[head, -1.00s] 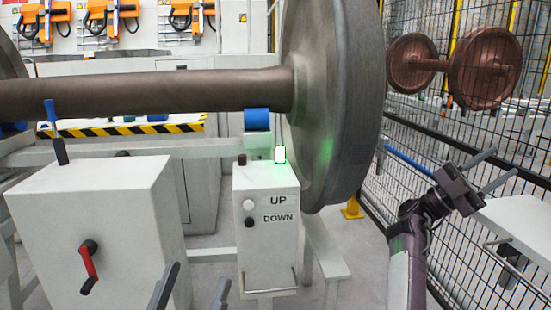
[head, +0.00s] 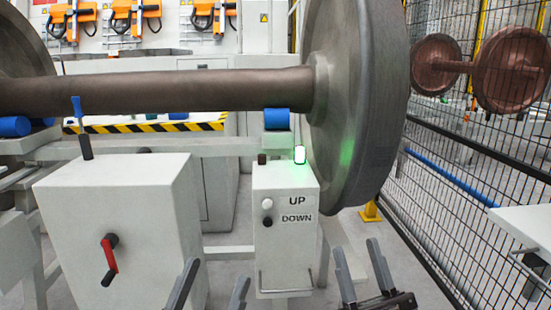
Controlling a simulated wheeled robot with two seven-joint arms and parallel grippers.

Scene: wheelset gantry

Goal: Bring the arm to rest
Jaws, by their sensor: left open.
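My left gripper (head: 217,272) shows at the bottom edge, left of the control box. Its two dark fingers point up, stand apart and hold nothing. My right gripper (head: 356,247) shows at the bottom, right of the control box. Its two fingers also point up with an empty gap between them. Both arms behind the grippers are mostly below the picture. Neither gripper visibly touches anything.
The control box (head: 285,245) has UP and DOWN buttons and a lit green lamp (head: 300,154). A white cabinet (head: 75,225) with a red handle (head: 109,262) stands left. The wheelset (head: 365,100) is behind. A mesh fence (head: 460,180) and white table (head: 525,228) are right.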

